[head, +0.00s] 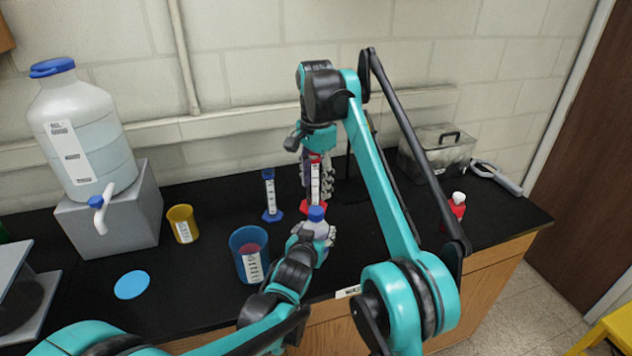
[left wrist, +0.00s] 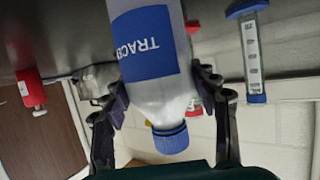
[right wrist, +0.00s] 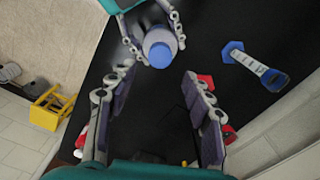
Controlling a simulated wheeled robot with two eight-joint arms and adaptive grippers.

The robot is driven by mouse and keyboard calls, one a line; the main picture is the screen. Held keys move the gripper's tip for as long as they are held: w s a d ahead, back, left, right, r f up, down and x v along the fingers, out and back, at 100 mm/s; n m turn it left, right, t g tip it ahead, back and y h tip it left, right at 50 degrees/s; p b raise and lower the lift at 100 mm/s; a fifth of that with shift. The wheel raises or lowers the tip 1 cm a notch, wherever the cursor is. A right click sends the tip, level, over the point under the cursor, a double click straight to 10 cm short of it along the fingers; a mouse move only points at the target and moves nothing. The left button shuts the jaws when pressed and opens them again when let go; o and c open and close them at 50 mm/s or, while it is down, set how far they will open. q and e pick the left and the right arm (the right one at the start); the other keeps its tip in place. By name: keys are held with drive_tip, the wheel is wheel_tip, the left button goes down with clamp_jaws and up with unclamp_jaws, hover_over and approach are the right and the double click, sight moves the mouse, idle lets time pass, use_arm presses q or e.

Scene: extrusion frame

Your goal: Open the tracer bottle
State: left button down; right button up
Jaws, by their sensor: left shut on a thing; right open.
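The tracer bottle is translucent white with a blue label and a blue cap. In the left wrist view the bottle (left wrist: 160,95) stands between the fingers of my left gripper (left wrist: 165,108), which is shut on its body. Its cap (left wrist: 171,138) is on. In the head view the cap (head: 316,213) shows above my left gripper (head: 318,238), over the front of the bench. My right gripper (head: 318,193) is open and empty, pointing down behind the bottle. In the right wrist view the cap (right wrist: 160,54) lies beyond the open fingers (right wrist: 150,82), apart from them.
A red-based cylinder (head: 315,185) and a blue-based cylinder (head: 270,195) stand close behind. A blue cup (head: 249,255), yellow cup (head: 182,223) and blue disc (head: 131,285) are to the left. A red bottle (head: 456,210) stands right. The black bench right of my grippers has free room.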

sight(316, 210)
drive_tip(key=m, duration=0.9)
drive_tip(key=shift+m, duration=0.4)
drive_tip(key=m, duration=0.7)
drive_tip(key=shift+f+m, duration=0.3)
drive_tip(key=shift+m, duration=0.2)
wheel_tip(316, 210, down, 7)
drive_tip(key=shift+f, duration=0.2)
drive_tip(key=shift+c, duration=0.3)
clamp_jaws()
